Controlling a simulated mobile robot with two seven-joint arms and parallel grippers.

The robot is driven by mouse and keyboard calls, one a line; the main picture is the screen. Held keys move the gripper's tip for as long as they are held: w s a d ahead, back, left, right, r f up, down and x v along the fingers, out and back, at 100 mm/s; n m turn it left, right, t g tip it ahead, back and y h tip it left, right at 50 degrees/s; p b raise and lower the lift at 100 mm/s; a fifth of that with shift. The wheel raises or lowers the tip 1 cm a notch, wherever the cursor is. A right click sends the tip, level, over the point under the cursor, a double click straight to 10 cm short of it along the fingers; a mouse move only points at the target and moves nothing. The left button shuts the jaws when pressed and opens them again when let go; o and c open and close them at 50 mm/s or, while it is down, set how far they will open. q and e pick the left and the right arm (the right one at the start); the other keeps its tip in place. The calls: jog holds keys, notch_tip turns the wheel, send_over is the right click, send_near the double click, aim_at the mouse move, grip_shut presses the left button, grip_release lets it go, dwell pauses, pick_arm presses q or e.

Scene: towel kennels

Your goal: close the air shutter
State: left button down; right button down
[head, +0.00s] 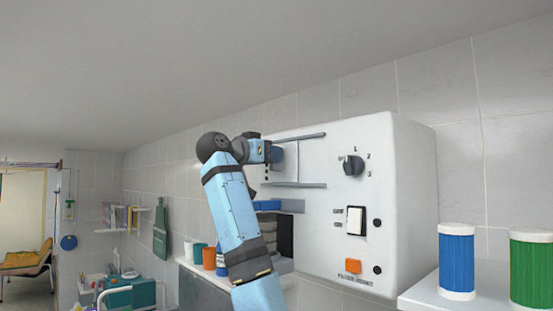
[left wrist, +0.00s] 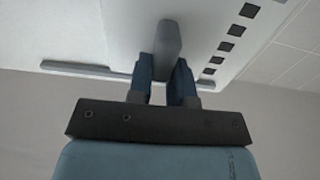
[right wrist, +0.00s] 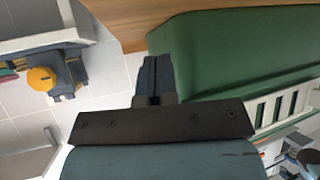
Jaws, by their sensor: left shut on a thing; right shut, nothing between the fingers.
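A white wall-mounted box (head: 345,225) with a dial, a rocker switch and an orange button fills the right of the head view. Two grey rails (head: 297,185) run across its left part. My left gripper (head: 276,153) is at the box between these rails. In the left wrist view, its fingers (left wrist: 165,85) are shut on a grey tab (left wrist: 168,38), which stands out from a white plate with a row of dark square marks. The arm hides part of the area below. My right gripper (right wrist: 154,85) is shut and empty, and shows only in the right wrist view.
Blue (head: 456,262) and green (head: 531,270) canisters stand on a shelf at right. A large green object (right wrist: 220,50) is close beside my right gripper.

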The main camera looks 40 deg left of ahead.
pick_arm(q)
jog(key=a, duration=0.2)
jog(key=shift+w+a+r, duration=0.1)
jog(key=shift+a, duration=0.2)
jog(key=c, duration=1.3)
grip_release()
jog(key=shift+o, duration=1.3)
jog(key=shift+w+a, duration=0.1)
jog(key=shift+a, duration=0.05)
jog(key=shift+w+a, duration=0.1)
